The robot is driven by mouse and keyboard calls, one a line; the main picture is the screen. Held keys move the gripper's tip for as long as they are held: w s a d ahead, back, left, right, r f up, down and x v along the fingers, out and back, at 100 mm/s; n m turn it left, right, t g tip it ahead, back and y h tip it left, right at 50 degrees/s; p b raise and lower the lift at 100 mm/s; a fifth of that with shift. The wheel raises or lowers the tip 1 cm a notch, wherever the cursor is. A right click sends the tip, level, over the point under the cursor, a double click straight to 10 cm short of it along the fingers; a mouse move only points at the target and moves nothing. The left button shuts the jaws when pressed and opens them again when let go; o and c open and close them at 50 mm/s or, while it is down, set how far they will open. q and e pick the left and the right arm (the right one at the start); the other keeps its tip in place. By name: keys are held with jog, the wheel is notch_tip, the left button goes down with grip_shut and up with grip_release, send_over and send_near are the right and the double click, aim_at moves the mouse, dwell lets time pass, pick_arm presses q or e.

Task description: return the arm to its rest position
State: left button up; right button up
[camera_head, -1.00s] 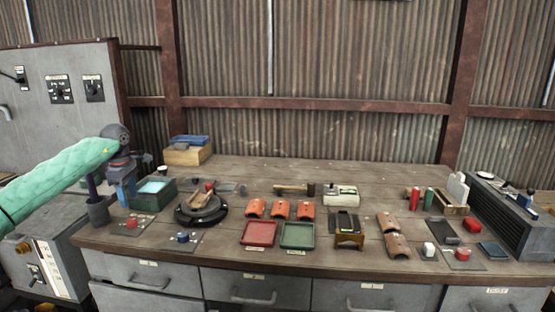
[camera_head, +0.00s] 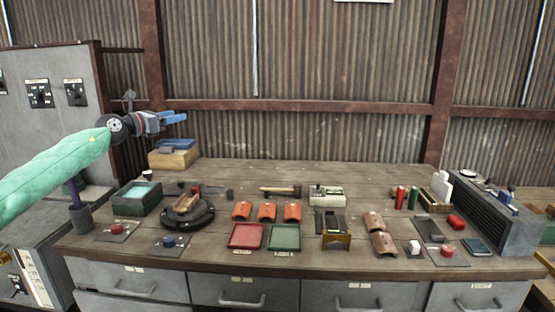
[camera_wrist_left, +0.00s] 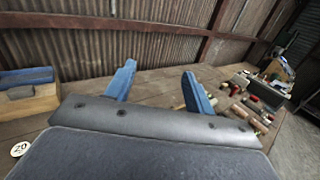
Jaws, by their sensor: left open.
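My left arm comes in from the left in a green sleeve. Its gripper (camera_head: 172,119) is raised above the back left of the workbench (camera_head: 350,182) and points to the right. In the left wrist view the two blue fingers of this gripper (camera_wrist_left: 160,88) stand apart with nothing between them. The gripper appears near a wooden box with a blue top (camera_head: 174,158), which also shows at the left of the wrist view (camera_wrist_left: 28,95). My right gripper is in neither view.
A green box (camera_head: 136,200), a black round stand (camera_head: 187,219), red (camera_head: 246,236) and green (camera_head: 284,237) trays, and several orange curved pieces (camera_head: 267,212) are on the bench. A dark ribbed unit (camera_head: 497,212) stands at the right. The bench's back middle is clear.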

pick_arm(q)
jog(key=s+d+r+n+t+y, duration=0.25)
jog(key=s+r+n+t, duration=0.2)
jog(key=r+n, duration=0.35)
jog(key=s+d+r+n+t+y, duration=0.1)
jog(key=s+d+r+n+t, duration=0.2)
jog(key=r+n+t, duration=0.4)
jog(key=s+d+f+n+g+y+p, duration=0.1)
jog(key=s+d+f+n+g+y, duration=0.2)
jog(key=s+f+n+g, duration=0.75)
jog(key=s+d+f+n+t+y+p, duration=0.1)
jog(key=s+d+f+n+y, duration=0.3)
jog(key=f, duration=1.3)
jog(key=s+d+f+n+g+y+p, duration=0.1)
jog(key=s+d+f+n+g+y, duration=0.2)
jog(key=s+f+n, duration=0.8)
jog(key=s+d+f+n+g+h+p, duration=0.1)
jog(key=s+d+f+g+h, duration=0.3)
jog(key=s+f, duration=3)
jog(key=g+p, duration=0.1)
jog(key=g, duration=0.6)
jog(key=shift+s+f, duration=0.25)
jog(key=shift+f, duration=0.1)
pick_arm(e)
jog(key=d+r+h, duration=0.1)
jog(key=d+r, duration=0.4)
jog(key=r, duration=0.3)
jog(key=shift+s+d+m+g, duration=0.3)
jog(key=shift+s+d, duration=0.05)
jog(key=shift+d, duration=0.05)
